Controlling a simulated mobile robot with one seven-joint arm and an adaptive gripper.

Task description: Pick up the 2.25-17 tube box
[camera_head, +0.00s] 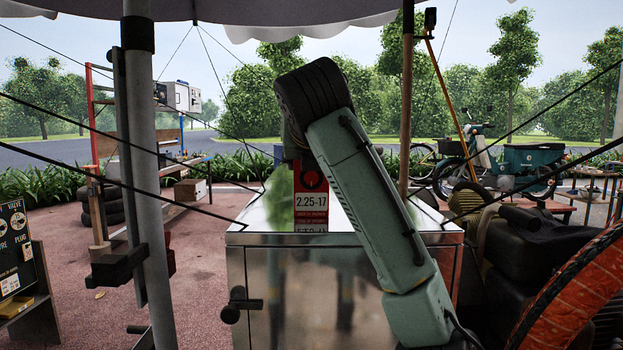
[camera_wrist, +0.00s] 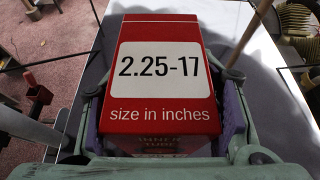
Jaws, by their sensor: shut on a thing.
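The 2.25-17 tube box (camera_wrist: 163,70) is red with a white label and fills the middle of the wrist view. In the head view the box (camera_head: 310,199) is upright on the shiny metal cart top, partly hidden behind my arm. My gripper (camera_wrist: 160,130) has a finger on each side of the box, and is shut on it. In the head view the gripper is mostly hidden behind my arm. I cannot tell whether the box's base touches the cart top.
The metal cart top (camera_head: 262,212) is bare around the box. A grey pole (camera_head: 143,150) stands at the left and a wooden pole (camera_head: 406,100) behind at the right. Dark ropes cross both sides. An orange-rimmed tyre (camera_head: 570,290) and machinery (camera_head: 525,240) crowd the right.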

